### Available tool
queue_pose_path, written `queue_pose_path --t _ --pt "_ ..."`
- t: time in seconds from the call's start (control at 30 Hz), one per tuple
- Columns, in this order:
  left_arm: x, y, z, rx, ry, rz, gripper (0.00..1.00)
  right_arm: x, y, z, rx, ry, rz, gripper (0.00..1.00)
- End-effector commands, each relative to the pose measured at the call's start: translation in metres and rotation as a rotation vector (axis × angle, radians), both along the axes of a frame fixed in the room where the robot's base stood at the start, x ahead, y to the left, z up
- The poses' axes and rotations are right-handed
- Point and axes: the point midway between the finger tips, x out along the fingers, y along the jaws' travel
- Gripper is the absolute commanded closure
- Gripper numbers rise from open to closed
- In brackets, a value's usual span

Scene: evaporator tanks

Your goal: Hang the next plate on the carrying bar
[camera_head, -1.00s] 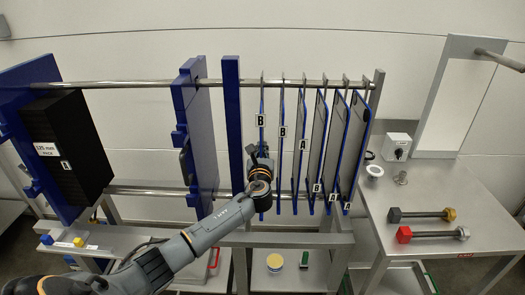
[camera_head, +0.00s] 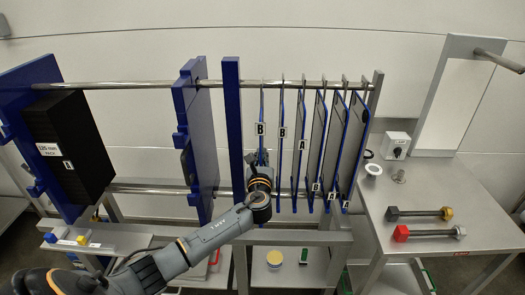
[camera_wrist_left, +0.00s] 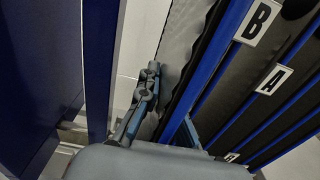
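The leftmost hanging plate in the row has a blue edge and a "B" label (camera_head: 260,128). Its top is at the upper carrying bar (camera_head: 300,83); whether its hook rests on the bar is too small to tell. My left gripper (camera_head: 259,160) is at this plate's front edge, below the label. In the left wrist view, its fingers (camera_wrist_left: 165,105) lie on both sides of the plate edge (camera_wrist_left: 212,65) and appear shut on it. The far finger is partly hidden by the plate. My right gripper is not in view.
Several more plates (camera_head: 324,130) hang closely to the right. A blue upright post (camera_head: 232,130) stands close on the left, and a thick blue end plate (camera_head: 196,135) beyond it. A steel table (camera_head: 430,205) with two hammer-like tools is at right.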

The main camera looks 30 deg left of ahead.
Motion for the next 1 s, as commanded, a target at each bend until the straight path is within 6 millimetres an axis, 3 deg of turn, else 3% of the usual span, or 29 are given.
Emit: queue_pose_path --t 1.0 --pt "-0.085 -0.052 0.004 0.0 -0.002 0.001 1.0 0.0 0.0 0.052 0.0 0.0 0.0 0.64"
